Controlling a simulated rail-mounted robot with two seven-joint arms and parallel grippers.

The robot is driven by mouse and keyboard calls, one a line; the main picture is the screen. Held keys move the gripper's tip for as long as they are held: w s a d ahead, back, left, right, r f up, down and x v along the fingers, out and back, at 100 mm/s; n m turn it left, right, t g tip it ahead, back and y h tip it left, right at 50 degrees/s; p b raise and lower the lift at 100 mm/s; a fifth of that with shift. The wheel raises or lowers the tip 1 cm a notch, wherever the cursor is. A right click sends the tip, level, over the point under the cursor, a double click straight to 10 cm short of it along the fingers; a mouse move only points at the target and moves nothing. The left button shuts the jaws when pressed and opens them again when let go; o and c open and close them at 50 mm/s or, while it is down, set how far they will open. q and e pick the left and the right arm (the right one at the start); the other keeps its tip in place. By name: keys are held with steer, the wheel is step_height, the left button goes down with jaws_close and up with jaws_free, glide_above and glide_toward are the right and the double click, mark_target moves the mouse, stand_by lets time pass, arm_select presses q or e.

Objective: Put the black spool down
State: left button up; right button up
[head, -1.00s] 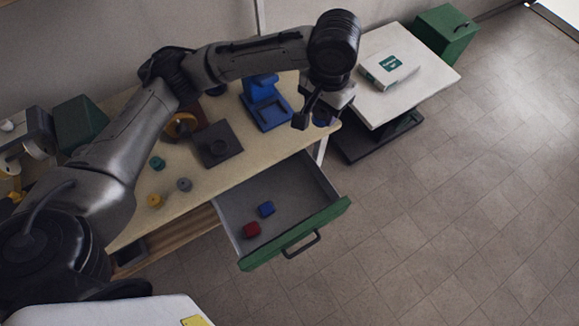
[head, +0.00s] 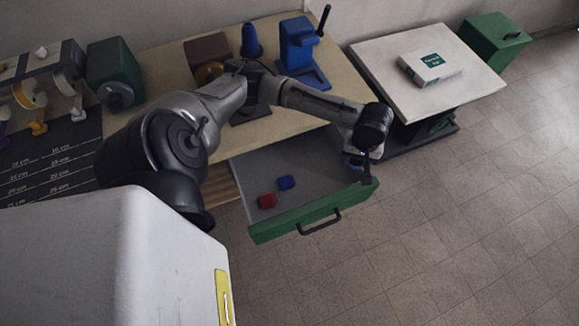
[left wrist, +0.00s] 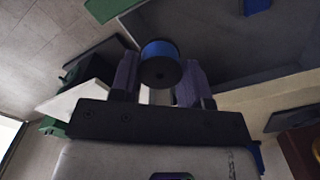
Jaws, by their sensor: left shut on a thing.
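My left gripper (left wrist: 160,82) is shut on the black spool (left wrist: 160,70), which shows a round black end and a blue band between the two fingers. In the head view my left gripper (head: 360,168) hangs over the right end of the open drawer (head: 245,180), near its green front; the spool is mostly hidden there by the gripper and arm. The spool appears held above the drawer, and the frames do not clearly show it touching anything. My right gripper is not in view.
A red block (head: 266,201) and a blue block (head: 286,182) lie in the drawer, with bare floor around them. The wooden table (head: 275,124) carries a blue stand (head: 300,50). A white side table (head: 440,85) with a box (head: 430,67) stands at the right.

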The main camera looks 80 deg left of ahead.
arm_select(q)
steer(key=s+a+f+n+b, duration=0.45)
steer(key=a+f, duration=0.25)
steer(key=f, duration=0.3)
steer(key=b, duration=0.2)
glide_above(323, 174)
step_height(323, 174, down, 5)
steer(key=shift+r, duration=0.2)
steer(key=shift+m, duration=0.25)
step_height(323, 174, down, 5)
steer(key=shift+b, duration=0.95)
steer(key=shift+r, duration=0.1)
steer(key=shift+a, duration=0.1)
steer(key=o, duration=0.9)
